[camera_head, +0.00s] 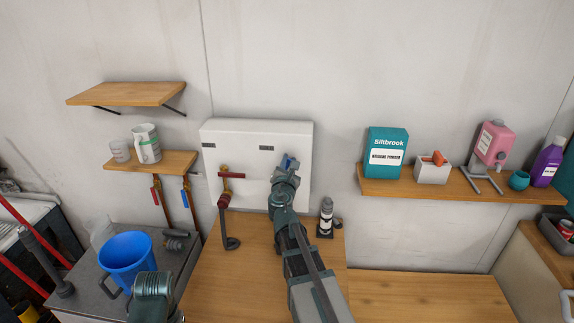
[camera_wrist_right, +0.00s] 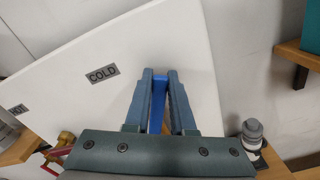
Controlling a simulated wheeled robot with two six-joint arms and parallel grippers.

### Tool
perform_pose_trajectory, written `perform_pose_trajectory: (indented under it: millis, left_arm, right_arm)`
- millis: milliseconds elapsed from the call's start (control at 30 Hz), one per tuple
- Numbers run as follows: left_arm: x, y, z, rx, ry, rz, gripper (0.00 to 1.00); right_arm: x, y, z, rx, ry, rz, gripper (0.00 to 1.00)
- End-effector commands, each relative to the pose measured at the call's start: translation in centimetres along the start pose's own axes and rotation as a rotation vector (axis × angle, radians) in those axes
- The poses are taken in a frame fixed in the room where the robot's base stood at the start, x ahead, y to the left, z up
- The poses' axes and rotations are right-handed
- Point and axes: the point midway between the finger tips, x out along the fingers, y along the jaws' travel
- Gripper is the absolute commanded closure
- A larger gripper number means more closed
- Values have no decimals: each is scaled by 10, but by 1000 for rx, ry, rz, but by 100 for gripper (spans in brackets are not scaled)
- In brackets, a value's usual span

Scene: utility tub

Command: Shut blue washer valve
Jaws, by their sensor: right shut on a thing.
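A white washer box (camera_head: 256,136) is on the wall, with small dark labels; the wrist view shows a COLD label (camera_wrist_right: 102,74). The blue valve handle (camera_wrist_right: 157,92) stands between the two fingers of my right gripper (camera_wrist_right: 160,76), in front of the box's white face. In the head view only a bit of the blue handle (camera_head: 289,161) shows past my right gripper (camera_head: 286,170). The gripper is shut on the handle. The blue valve's body is hidden behind the gripper and arm. My left gripper is out of view; part of my left arm shows at the bottom left.
A red valve handle (camera_head: 232,175) on a brass fitting is left of my right gripper. Shelves on both sides hold a jug (camera_head: 147,143), a teal box (camera_head: 387,152) and bottles. A blue bucket (camera_head: 126,256) is at lower left.

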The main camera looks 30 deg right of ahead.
Motion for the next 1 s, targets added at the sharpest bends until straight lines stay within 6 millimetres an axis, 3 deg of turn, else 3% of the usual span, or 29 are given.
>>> perform_pose_trajectory:
  millis: [500, 1000]
  left_arm:
    - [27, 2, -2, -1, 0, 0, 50]
    - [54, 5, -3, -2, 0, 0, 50]
  right_arm:
    - [-2, -38, -11, 491, 0, -1, 100]
    - [-2, -61, -31, 916, 0, -2, 100]
